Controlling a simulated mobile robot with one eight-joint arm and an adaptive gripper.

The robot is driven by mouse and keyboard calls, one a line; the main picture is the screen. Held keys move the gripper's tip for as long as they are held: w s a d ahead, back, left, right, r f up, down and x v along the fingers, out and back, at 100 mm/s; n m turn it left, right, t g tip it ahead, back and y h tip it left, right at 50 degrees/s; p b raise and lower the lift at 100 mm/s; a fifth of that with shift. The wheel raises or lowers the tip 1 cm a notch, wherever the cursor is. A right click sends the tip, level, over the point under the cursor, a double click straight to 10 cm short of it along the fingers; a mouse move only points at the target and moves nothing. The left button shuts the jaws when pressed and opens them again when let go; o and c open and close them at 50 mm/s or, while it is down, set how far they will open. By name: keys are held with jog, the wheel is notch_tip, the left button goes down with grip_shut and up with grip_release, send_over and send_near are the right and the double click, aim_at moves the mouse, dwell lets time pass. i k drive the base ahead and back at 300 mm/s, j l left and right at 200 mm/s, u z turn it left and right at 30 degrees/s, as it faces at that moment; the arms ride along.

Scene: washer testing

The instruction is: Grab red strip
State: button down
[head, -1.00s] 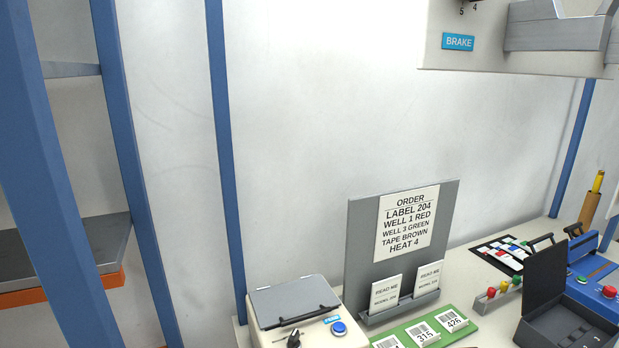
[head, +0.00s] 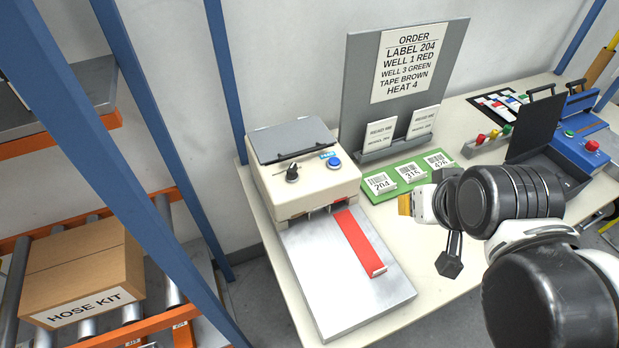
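The red strip (head: 358,241) lies flat on the metal plate (head: 313,290) in front of the cream machine (head: 300,181) in the head view. Its far end reaches the machine's front slot and its near end has a small pale tab. My gripper (head: 449,266) is right of the strip, apart from it, above the table's front part. Only a dark finger-like part pointing down shows clearly, so its opening cannot be told. My dark arm links fill the lower right.
A green board (head: 396,193) with several number labels lies behind the plate. The order sign stand (head: 354,95) is at the back. A black open case (head: 541,124) and a blue machine (head: 596,142) are at right. A blue post (head: 219,80) stands left of the table.

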aim_at(374, 266)
jog(key=k+j, duration=0.5)
jog(key=k, duration=0.2)
jog(key=k+j+u, duration=0.1)
jog(key=k+j, duration=0.45)
jog(key=k, duration=0.15)
